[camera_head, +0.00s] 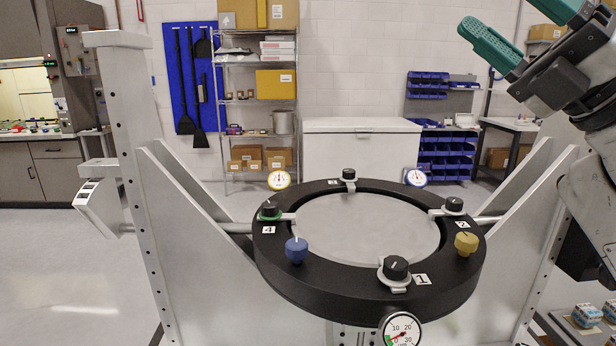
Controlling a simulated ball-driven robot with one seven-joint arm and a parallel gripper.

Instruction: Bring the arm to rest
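My gripper (522,25) is at the upper right, with two teal fingers spread apart and nothing between them. It is raised above and to the right of the black ring fixture (290,272), apart from it. My grey arm (592,170) comes in along the right edge, and part of it lies outside the view.
The ring holds a grey round plate (367,228), black clamp knobs (395,267), a blue knob (296,250) and a yellow knob (466,243). Dial gauges (401,330) sit around it. White side supports (130,150) flank it. Shelves (258,110) and a white chest (360,145) stand behind.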

